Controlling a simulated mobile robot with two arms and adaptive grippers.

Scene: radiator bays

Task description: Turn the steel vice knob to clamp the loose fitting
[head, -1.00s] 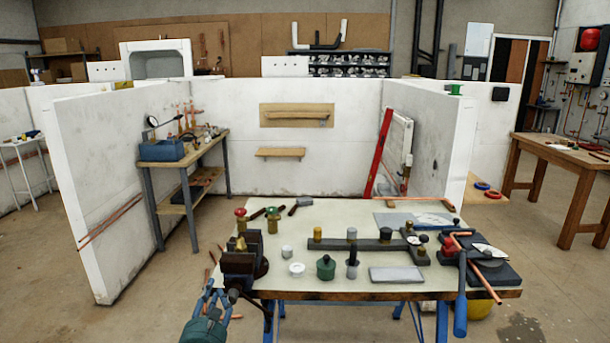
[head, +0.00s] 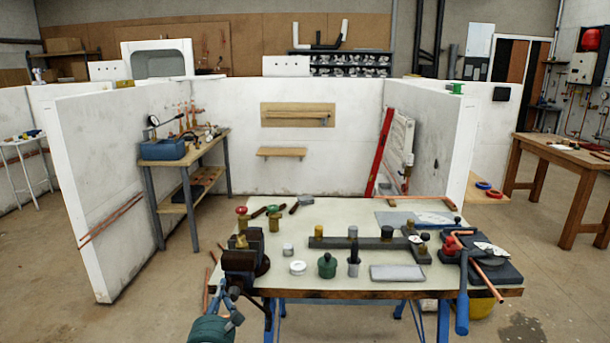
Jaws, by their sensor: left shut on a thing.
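The dark vice (head: 245,264) stands at the front left corner of the bench. A small brass fitting (head: 241,241) sits upright between its jaws; I cannot tell how tightly. The steel vice knob (head: 233,288) is at the vice's front, low and mostly hidden by my fingers. My left gripper (head: 230,298) comes up from the bottom edge with blue-grey fingers and is shut on the knob. My right gripper is not in view.
The pale bench top (head: 343,214) holds a green pot (head: 327,266), a white round cap (head: 297,268), a grey block (head: 397,272) and a dark bar with several posts. A blue-handled pipe bender (head: 462,310) overhangs the front right edge.

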